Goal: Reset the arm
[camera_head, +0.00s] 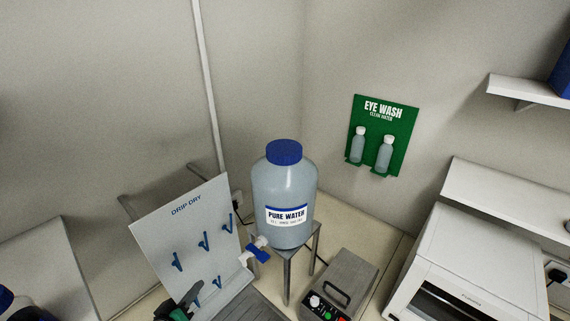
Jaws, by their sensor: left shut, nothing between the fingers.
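My left gripper (190,294) shows only in part at the bottom edge of the head view, as a dark shape in front of the lower part of the drip-dry board (185,238). It is shut and I see nothing held in it. A dark and blue part at the lower left corner is cut off by the frame. My right gripper is out of view.
A water bottle (285,190) with a blue cap stands on a metal stand (288,271), its tap facing the board. A grey device (338,287) with knobs and a white machine (470,265) stand to the right. A green eye-wash panel (382,112) hangs on the wall.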

